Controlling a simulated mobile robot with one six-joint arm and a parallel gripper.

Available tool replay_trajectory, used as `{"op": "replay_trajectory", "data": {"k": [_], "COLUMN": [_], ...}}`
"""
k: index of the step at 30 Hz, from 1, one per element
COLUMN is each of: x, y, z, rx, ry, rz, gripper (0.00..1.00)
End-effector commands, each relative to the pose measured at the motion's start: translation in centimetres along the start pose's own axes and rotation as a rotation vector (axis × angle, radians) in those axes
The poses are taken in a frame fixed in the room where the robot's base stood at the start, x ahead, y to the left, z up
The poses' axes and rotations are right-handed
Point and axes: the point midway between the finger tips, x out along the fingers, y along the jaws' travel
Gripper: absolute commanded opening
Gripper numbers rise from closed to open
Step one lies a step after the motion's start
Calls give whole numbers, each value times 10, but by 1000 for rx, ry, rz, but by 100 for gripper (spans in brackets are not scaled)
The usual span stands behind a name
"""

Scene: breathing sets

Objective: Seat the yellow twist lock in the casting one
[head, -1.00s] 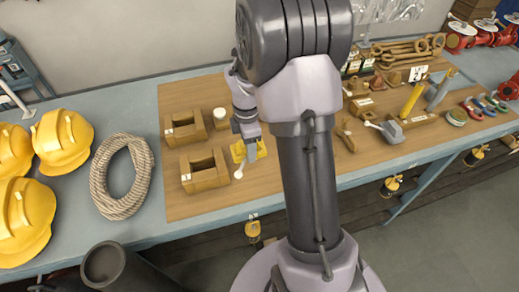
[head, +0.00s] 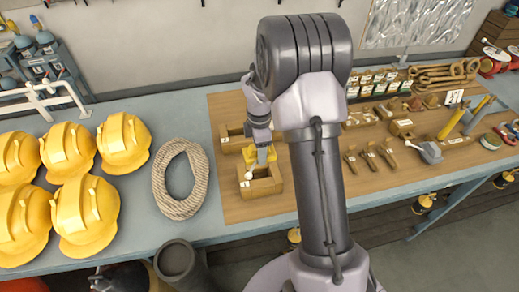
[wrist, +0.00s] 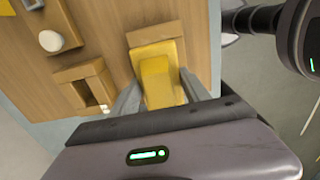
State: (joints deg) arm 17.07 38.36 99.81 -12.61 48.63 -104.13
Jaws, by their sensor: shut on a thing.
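The yellow twist lock (head: 264,155) is between the fingers of my gripper (head: 263,148), which is shut on it. In the head view it appears at the near wooden casting (head: 262,188), over or partly in its opening; I cannot tell which. A pale knob (head: 249,176) shows at its lower left. In the wrist view the twist lock (wrist: 160,82) sits between both fingers. A tan casting (wrist: 70,75) with a dark opening and a white label lies to its left. A second casting (head: 232,144) stands behind the near one, partly hidden by my arm. I cannot read which is one.
A coiled rope (head: 180,180) and several yellow helmets (head: 88,215) lie to the left on the grey bench. Tools and small parts (head: 400,125) fill the board to the right. A white cylinder (wrist: 50,40) shows in the wrist view. Bare board lies in front of the near casting.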

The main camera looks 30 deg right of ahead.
Motion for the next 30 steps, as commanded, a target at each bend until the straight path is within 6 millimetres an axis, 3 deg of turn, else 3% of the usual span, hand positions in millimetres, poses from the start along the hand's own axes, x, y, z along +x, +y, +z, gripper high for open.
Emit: {"op": "replay_trajectory", "data": {"k": [13, 30], "x": [51, 53], "y": [0, 0], "z": [0, 0], "rx": [0, 0], "ry": [0, 0], "rz": [0, 0], "gripper": [0, 0]}}
